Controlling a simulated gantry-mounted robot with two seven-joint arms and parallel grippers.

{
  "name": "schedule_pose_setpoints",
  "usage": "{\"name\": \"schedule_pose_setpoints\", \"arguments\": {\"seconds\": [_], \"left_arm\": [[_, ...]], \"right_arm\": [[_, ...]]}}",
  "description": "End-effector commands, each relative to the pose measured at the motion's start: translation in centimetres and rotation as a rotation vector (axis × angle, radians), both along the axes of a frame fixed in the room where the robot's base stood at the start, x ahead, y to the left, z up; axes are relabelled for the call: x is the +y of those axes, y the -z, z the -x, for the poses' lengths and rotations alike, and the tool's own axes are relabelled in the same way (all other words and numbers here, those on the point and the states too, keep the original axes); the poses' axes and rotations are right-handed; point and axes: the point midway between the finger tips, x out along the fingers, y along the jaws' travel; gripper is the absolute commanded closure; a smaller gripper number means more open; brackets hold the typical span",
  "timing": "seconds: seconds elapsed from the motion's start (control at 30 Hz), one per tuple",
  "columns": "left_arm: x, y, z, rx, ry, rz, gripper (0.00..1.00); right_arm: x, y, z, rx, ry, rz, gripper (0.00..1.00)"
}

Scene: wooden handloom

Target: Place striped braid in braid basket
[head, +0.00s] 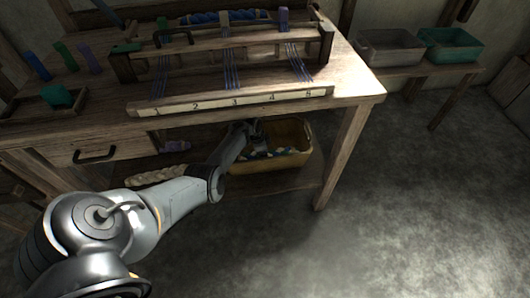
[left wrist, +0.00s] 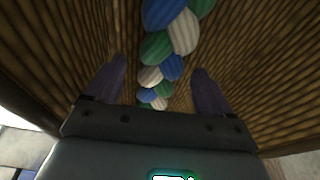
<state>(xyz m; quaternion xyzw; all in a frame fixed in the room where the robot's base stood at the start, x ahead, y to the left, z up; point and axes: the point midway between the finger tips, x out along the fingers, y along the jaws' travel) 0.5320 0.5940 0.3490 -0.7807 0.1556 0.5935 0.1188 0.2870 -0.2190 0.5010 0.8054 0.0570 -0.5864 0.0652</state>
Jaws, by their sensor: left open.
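The striped braid (left wrist: 164,60) has blue, green and white strands. In the left wrist view it runs from the top edge down between my fingers. In the head view part of it shows inside the braid basket (head: 297,160), a yellowish-tan basket on the low shelf under the loom table. My left gripper (left wrist: 157,88) is open inside the basket, with one dark finger on each side of the braid and gaps between. The ribbed basket walls (left wrist: 265,70) rise on both sides. In the head view my left gripper (head: 252,136) is partly hidden by the arm. My right gripper is not in view.
The table edge with a numbered strip (head: 235,101) overhangs the basket, and a table leg (head: 345,150) stands to its right. A cream braid (head: 158,176) and a purple item (head: 176,146) lie on the shelf to the left. Grey (head: 390,48) and green (head: 450,46) trays sit on the right bench.

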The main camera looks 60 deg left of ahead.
Motion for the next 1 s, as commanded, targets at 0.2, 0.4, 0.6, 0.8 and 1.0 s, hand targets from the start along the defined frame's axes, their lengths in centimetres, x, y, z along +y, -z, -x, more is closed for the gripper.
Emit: {"name": "schedule_pose_setpoints", "arguments": {"seconds": [0.2,0.4,0.6,0.8,1.0], "left_arm": [[0.4,-3.7,0.8,0.001,-0.001,-0.001,0.18],[0.7,-7.0,1.6,0.001,-0.001,-0.001,0.18],[1.0,-9.5,2.3,0.0,-0.001,0.0,0.18],[1.2,-10.7,2.9,0.007,-0.002,-0.008,0.18],[1.7,-10.9,5.1,0.065,-0.037,-0.109,0.18]], "right_arm": [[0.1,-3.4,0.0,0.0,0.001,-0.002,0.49],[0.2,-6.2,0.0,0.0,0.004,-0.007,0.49],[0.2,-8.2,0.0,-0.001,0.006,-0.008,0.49],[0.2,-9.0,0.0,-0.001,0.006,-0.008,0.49],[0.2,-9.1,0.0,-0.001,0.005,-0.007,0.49]]}}
